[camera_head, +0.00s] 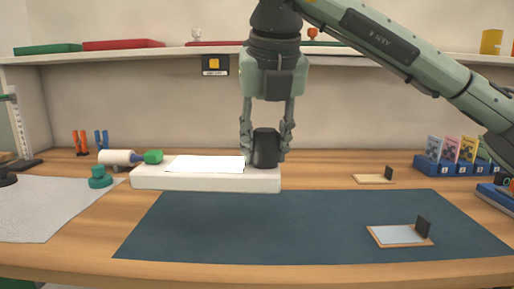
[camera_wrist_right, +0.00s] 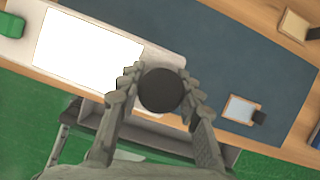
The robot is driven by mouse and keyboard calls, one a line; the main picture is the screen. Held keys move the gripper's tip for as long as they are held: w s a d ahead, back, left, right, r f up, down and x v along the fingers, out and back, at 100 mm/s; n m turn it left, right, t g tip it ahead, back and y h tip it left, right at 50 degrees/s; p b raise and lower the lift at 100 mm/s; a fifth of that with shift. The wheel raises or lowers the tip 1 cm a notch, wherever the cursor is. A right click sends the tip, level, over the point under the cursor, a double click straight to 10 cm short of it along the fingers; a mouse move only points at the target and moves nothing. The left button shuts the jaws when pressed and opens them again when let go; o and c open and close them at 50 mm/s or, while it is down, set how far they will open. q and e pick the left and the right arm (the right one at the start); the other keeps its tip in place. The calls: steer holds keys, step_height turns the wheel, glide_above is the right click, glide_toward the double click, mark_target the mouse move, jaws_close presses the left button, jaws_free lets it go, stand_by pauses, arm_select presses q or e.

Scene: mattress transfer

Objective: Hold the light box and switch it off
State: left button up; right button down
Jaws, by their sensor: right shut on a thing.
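The light box (camera_head: 206,181) is a low white slab on the back middle of the table, with a bright white panel (camera_head: 205,164) on top. The panel looks bright white in the wrist view (camera_wrist_right: 88,52) too. A black round knob (camera_head: 265,148) stands upright at the box's right end. My right gripper (camera_head: 266,150) comes down from above and is shut on this knob, a finger on either side. In the wrist view the knob (camera_wrist_right: 160,90) sits between the fingertips. My left gripper is in neither view.
A dark blue mat (camera_head: 300,225) lies in front of the box. A small framed plate with a black block (camera_head: 398,236) lies on it. A white roller with a green end (camera_head: 118,157) is left of the box. Card holders (camera_head: 455,167) stand at right; a shelf (camera_head: 130,53) runs behind.

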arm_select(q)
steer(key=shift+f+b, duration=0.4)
arm_select(e)
steer(key=w+d, duration=0.3)
steer(key=d, duration=0.6)
steer(key=shift+w, duration=0.3)
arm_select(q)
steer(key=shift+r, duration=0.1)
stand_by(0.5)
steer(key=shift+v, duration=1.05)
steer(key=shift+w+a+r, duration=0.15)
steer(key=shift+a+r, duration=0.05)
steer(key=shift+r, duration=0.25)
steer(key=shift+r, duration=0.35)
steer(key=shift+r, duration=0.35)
arm_select(e)
steer(key=shift+f, duration=0.2)
